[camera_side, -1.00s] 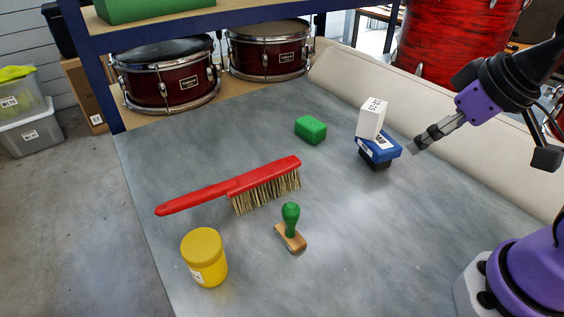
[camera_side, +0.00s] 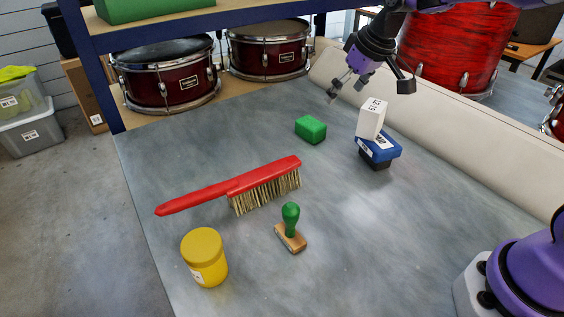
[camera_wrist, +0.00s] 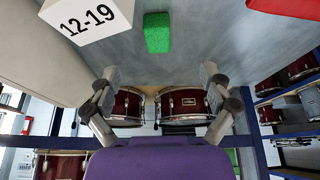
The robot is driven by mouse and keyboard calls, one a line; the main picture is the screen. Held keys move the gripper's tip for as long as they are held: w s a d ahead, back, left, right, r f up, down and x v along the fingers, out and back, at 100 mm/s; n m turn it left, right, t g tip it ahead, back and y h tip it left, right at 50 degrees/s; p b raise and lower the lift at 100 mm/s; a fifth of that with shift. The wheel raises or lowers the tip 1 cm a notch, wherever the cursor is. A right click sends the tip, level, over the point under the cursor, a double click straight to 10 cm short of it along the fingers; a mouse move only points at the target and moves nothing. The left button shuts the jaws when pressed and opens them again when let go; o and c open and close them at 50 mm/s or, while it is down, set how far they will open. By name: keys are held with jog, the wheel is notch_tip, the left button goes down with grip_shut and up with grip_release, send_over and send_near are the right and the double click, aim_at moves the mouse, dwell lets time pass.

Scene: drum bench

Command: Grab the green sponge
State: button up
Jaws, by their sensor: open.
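The green sponge (camera_side: 311,129) is a small block lying on the grey bench top (camera_side: 345,215), towards the back middle. In the wrist view the sponge (camera_wrist: 157,32) shows at the top centre, ahead of and between the fingers. My gripper (camera_side: 333,94) is in the air above and behind the sponge, a little to its right, in the side view. In the wrist view my gripper (camera_wrist: 160,78) has its two fingers spread wide with nothing between them. It is apart from the sponge.
A white box (camera_side: 371,118) marked 12-19 stands on a blue and black block (camera_side: 379,149) right of the sponge. A red brush (camera_side: 230,188), a green-handled stamp (camera_side: 291,228) and a yellow jar (camera_side: 205,257) are nearer the front. Drums (camera_side: 167,76) stand on the shelf behind.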

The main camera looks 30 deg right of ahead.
send_over(317, 126)
jog(key=s+d, duration=0.1)
jog(key=s, duration=0.1)
notch_tip(317, 126, down, 8)
jog(key=shift+s+r, duration=0.15)
jog(key=x, duration=0.6)
jog(key=shift+a, duration=0.35)
jog(key=c, duration=0.9)
jog(key=shift+c, duration=0.2)
